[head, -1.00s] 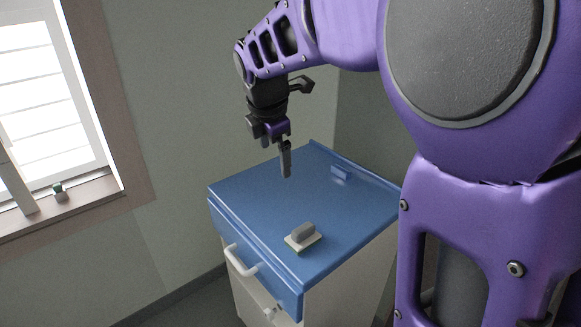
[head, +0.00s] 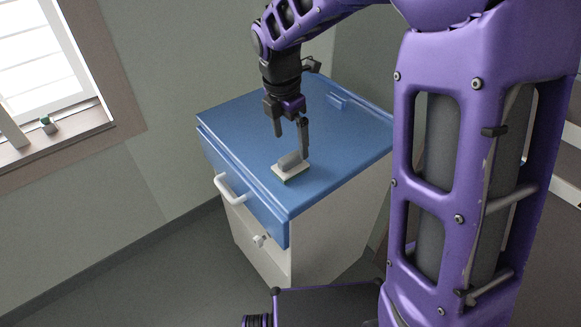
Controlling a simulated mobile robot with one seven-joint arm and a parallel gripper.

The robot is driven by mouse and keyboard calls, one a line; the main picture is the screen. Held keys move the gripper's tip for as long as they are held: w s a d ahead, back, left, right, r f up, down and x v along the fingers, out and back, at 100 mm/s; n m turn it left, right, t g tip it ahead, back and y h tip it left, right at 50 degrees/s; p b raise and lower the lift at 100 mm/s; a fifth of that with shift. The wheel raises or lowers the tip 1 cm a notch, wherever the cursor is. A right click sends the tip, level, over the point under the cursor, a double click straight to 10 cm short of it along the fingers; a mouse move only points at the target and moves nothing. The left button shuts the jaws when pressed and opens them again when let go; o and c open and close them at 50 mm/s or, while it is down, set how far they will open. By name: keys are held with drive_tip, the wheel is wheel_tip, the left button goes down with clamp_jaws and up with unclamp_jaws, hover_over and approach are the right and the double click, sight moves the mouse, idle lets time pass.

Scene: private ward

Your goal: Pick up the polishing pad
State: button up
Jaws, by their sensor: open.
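The polishing pad (head: 287,173) is a small pale block with a grey raised grip on top. It lies flat on the blue top of the bedside cabinet (head: 240,135), near its front edge. My gripper (head: 291,145) is open and points down just above and behind the pad. One finger hangs left of the pad's grip and the other to its right. Whether a finger touches the pad cannot be told.
White handles (head: 229,189) stick out from the cabinet front. A small green-topped object (head: 47,125) stands on the window sill at left. The left part of the cabinet top is clear.

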sight(290, 156)
wheel_tip(290, 156, down, 3)
drive_tip(key=shift+w+d+r, duration=0.1)
drive_tip(key=shift+d, duration=0.05)
drive_tip(key=f, duration=0.1)
drive_tip(key=f+b, duration=0.1)
drive_tip(key=f, duration=0.3)
drive_tip(key=shift+w+f, duration=0.15)
drive_tip(key=shift+w, duration=0.2)
drive_tip(key=c, duration=1.4)
wheel_tip(290, 156, up, 10)
drive_tip(key=shift+r+p, duration=0.1)
drive_tip(key=shift+p, duration=0.7)
drive_tip(key=o, duration=0.7)
drive_tip(key=c, duration=0.5)
